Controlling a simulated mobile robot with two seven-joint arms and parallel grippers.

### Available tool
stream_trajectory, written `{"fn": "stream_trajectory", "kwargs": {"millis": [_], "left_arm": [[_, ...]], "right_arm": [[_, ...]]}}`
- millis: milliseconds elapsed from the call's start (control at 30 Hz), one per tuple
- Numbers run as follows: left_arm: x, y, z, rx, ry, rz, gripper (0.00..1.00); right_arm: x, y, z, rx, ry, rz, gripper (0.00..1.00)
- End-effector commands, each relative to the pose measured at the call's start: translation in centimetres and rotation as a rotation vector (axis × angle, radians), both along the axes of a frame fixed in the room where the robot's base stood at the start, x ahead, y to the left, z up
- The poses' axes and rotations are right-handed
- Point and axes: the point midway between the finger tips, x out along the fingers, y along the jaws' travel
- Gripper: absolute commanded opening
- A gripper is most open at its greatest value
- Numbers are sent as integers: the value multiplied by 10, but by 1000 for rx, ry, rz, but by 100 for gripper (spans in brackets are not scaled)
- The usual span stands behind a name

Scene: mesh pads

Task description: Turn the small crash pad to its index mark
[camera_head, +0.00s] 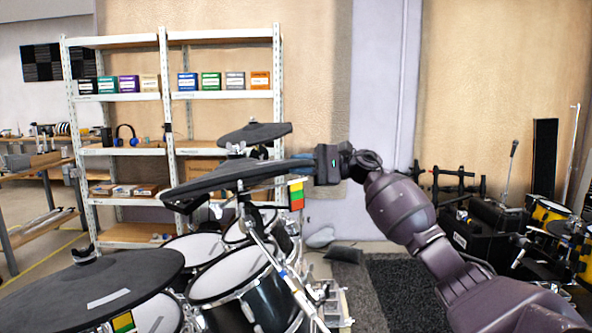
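Three dark, round cymbal pads show on a drum kit. The smallest (255,132) is at the back, a middle pad (225,178) is tilted in front of it, and a large pad (75,290) is at the lower left. I cannot tell for certain which is the small crash pad. A green, yellow and red marker (296,195) hangs below the middle pad's right edge. My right gripper (306,165) is at that edge, its fingers pointing left. Whether it grips the rim is too small to tell. My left gripper is out of view.
White drums (230,272) and metal stands crowd the space below the pads. A shelf rack (165,95) with small boxes stands behind. Black equipment (490,230) and yellow drums (548,212) are at the right. A dark rug (400,290) lies beside the kit.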

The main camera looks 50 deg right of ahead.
Motion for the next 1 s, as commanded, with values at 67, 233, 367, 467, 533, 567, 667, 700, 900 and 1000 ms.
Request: {"fn": "stream_trajectory", "kwargs": {"millis": [67, 233, 367, 467, 533, 567, 667, 700, 900, 1000], "left_arm": [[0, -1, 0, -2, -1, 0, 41], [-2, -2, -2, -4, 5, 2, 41], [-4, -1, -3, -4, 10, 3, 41], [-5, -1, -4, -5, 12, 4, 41], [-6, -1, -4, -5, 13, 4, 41], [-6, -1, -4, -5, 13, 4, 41], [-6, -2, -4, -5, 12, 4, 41], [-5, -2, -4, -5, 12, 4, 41], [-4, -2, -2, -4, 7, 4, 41], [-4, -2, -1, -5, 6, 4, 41]], "right_arm": [[0, 0, -1, 6, 4, 1, 0], [0, 0, -1, 6, 4, 1, 27], [0, 0, -1, 4, 3, 0, 41], [0, 0, -1, 3, 3, 0, 41], [0, 0, 0, 2, 2, 0, 41], [0, 0, 0, 2, 2, 0, 41], [-2, -2, 0, 2, 3, -1, 41], [-4, -4, -1, 2, 2, -2, 41], [-23, -25, -2, 3, 2, -2, 41], [-35, -39, -3, 3, 3, -3, 41]]}}
